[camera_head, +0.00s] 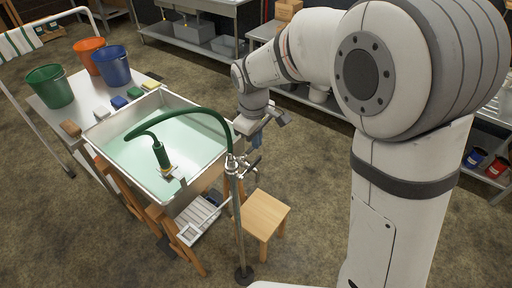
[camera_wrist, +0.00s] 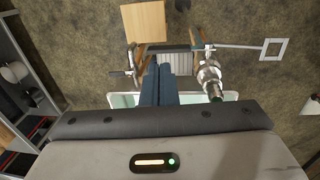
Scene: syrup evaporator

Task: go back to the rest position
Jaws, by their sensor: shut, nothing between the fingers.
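My gripper (camera_head: 257,140) hangs from my arm just past the right rim of the pan in the head view. In the wrist view its two dark blue fingers (camera_wrist: 165,70) lie together, shut with nothing between them. The metal evaporator pan (camera_head: 228,140) holds a pale green liquid, and a strip of its edge shows behind the fingers in the wrist view (camera_wrist: 122,100). A green hose (camera_head: 205,113) arches over the pan from a metal stand pipe (camera_head: 237,215), its nozzle (camera_head: 161,155) pointing down. A metal valve (camera_wrist: 211,77) shows right of the fingers.
A wooden stool (camera_head: 265,212) stands right of the pipe. A slatted metal tray (camera_head: 197,218) sticks out at the pan's front. Green (camera_head: 50,87), orange (camera_head: 88,55) and blue (camera_head: 113,66) buckets stand on the table behind. Open floor lies right of the stool.

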